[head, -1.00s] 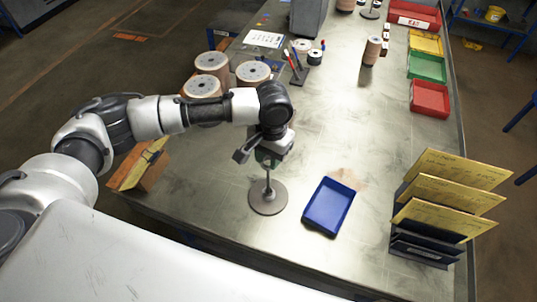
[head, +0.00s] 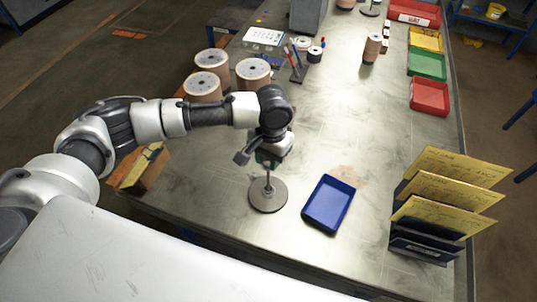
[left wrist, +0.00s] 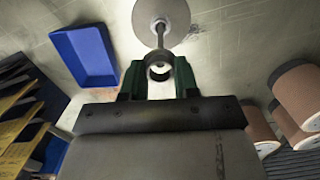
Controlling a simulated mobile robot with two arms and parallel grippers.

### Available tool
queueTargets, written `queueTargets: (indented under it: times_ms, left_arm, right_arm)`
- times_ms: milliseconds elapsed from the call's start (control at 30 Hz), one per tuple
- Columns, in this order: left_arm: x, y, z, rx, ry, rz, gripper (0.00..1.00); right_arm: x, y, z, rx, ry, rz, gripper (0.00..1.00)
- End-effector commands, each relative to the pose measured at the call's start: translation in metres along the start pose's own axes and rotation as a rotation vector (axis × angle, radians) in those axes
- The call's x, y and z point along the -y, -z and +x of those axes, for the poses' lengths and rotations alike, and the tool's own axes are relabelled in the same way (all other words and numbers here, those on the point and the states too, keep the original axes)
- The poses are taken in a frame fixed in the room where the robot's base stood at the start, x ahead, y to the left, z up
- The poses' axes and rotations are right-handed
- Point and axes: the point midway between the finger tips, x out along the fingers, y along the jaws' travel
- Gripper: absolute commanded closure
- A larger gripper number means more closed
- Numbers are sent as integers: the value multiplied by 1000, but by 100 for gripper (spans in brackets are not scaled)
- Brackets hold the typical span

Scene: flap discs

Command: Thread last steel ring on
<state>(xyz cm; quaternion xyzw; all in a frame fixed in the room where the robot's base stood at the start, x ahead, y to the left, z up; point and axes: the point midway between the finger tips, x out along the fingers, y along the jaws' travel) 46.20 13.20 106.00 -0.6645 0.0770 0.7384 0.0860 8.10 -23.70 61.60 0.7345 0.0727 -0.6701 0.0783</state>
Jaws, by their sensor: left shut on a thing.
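A stand with a round grey base (head: 267,197) and a thin upright steel rod (head: 267,180) is on the metal table; the base also shows at the top of the left wrist view (left wrist: 160,12). My left gripper (head: 268,160) is over the stand, pointing down. In the left wrist view its green fingertips (left wrist: 159,72) are shut on a small steel ring (left wrist: 159,60). The rod lines up with the ring in that view, but I cannot tell whether the ring is around the rod or short of it. My right gripper is out of view.
An empty blue tray (head: 330,204) lies right of the stand. A rack of yellow cards (head: 452,190) stands at the right edge. Large copper-coloured spools (head: 202,88) are behind my left arm. Red, green and yellow trays line the far right edge.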

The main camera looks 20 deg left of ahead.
Motion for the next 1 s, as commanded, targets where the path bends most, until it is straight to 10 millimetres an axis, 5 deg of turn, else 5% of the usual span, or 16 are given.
queueTargets:
  times_ms: [1000]
  left_arm:
    - [0, 2, 16, 1, 0, 0, 92]
  right_arm:
    - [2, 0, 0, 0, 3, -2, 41]
